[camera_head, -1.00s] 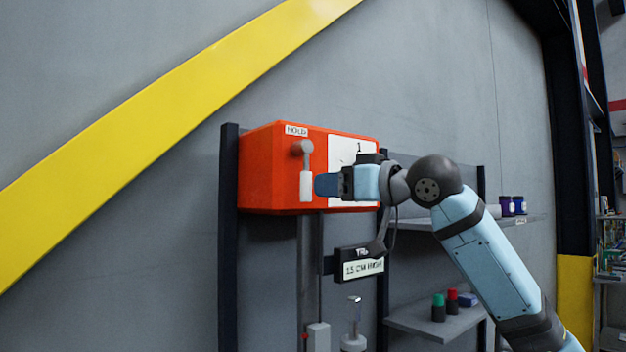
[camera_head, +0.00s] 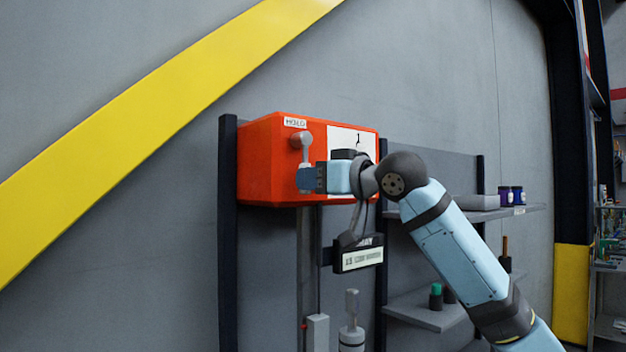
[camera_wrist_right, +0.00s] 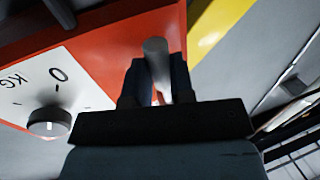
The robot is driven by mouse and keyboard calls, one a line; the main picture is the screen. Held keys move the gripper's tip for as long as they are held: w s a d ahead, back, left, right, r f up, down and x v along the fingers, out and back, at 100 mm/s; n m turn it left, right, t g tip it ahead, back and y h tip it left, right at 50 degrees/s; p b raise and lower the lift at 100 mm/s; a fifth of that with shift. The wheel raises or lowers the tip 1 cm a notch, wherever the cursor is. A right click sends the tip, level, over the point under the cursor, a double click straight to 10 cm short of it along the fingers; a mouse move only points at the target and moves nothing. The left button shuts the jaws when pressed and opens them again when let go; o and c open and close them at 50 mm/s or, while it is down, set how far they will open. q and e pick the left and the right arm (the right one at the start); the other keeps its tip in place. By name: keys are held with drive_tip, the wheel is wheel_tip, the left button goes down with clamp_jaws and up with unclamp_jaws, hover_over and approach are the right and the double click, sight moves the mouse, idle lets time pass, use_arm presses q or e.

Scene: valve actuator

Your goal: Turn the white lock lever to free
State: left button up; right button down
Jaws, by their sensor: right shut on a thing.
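The white lock lever hangs down from a grey round pivot (camera_head: 301,140) on the front of the orange actuator box (camera_head: 265,165), below a small label that seems to read HOLD. My right gripper (camera_head: 305,178) is at the lever's lower part and covers most of it in the head view. In the right wrist view the lever (camera_wrist_right: 156,62) stands between the two blue fingers of the right gripper (camera_wrist_right: 159,82), which is shut on it. My left gripper is not in view.
A white dial panel with a knob (camera_wrist_right: 49,121) is beside the lever on the box. Shelves (camera_head: 430,312) with small bottles are at the right. A dark sign (camera_head: 358,255) hangs below the box. Dark posts (camera_head: 228,220) flank it.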

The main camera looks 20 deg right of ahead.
sight(278, 174)
drive_tip(key=shift+a, duration=0.1)
drive_tip(key=shift+s+a+m, duration=0.25)
drive_tip(key=shift+a+m, duration=0.3)
drive_tip(key=shift+m, duration=0.45)
drive_tip(key=m, duration=0.1)
drive_tip(key=a+m+t, duration=0.1)
drive_tip(key=shift+s+a+r+m, duration=0.2)
drive_tip(key=shift+s+a+m, duration=0.1)
drive_tip(key=m, duration=0.1)
drive_tip(key=a+m, duration=0.1)
drive_tip(key=m+t, duration=0.1)
drive_tip(key=shift+s+a+r, duration=0.15)
drive_tip(key=shift+s+r, duration=0.1)
drive_tip(key=shift+r, duration=0.15)
drive_tip(key=m, duration=0.1)
drive_tip(key=a+r+m+p, duration=0.1)
drive_tip(key=m, duration=0.1)
drive_tip(key=shift+s+a+t, duration=0.1)
drive_tip(key=shift+s+t, duration=0.1)
drive_tip(key=shift+t, duration=0.1)
drive_tip(key=shift+a+r+m+h, duration=0.15)
drive_tip(key=shift+r+m+h, duration=0.15)
drive_tip(key=shift+m, duration=0.4)
